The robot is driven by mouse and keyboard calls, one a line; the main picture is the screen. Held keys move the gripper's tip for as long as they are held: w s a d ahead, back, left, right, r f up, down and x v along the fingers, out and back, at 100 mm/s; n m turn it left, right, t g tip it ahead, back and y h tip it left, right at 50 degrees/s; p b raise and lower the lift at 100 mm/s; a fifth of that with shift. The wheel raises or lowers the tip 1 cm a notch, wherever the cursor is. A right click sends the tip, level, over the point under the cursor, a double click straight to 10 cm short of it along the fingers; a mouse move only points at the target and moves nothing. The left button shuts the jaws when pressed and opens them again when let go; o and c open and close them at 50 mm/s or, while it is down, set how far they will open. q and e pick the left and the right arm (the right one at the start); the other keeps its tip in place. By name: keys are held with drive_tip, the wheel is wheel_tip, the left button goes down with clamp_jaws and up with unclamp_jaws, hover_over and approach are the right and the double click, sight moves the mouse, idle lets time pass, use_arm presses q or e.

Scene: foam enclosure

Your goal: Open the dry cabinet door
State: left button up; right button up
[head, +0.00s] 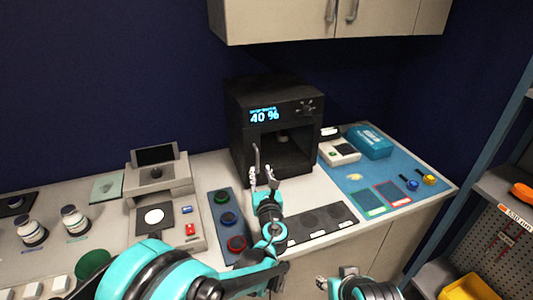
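The dry cabinet (232,140) is a black box on the counter, with a lit display reading 40 %. Its front has a window with a small object visible inside, and a slim upright handle (256,155) stands at the left of the front. The door appears closed, though the clear pane is hard to make out. My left gripper (262,174) is in front of the cabinet's lower left, fingers apart, its tips close to the handle's lower end. I cannot tell whether they touch it. My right gripper (336,281) is low at the bottom edge, away from the cabinet; its finger opening is unclear.
A black mat (335,218) lies in front of the cabinet. A blue mat (408,187) with a teal case (370,142) is to the right. A strip with coloured rings (228,218) and an instrument (160,190) are left. Wall cupboards (290,20) hang above.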

sight(258, 161)
use_arm(q)
drive_tip(key=w, duration=0.2)
drive_tip(key=w+b, duration=0.1)
drive_tip(key=w, duration=0.1)
drive_tip(key=w+a, duration=0.1)
drive_tip(key=w, duration=0.1)
drive_tip(key=shift+w+f, duration=0.1)
drive_tip(key=shift+w+b, duration=0.35)
drive_tip(key=shift+w, duration=0.2)
clamp_jaws()
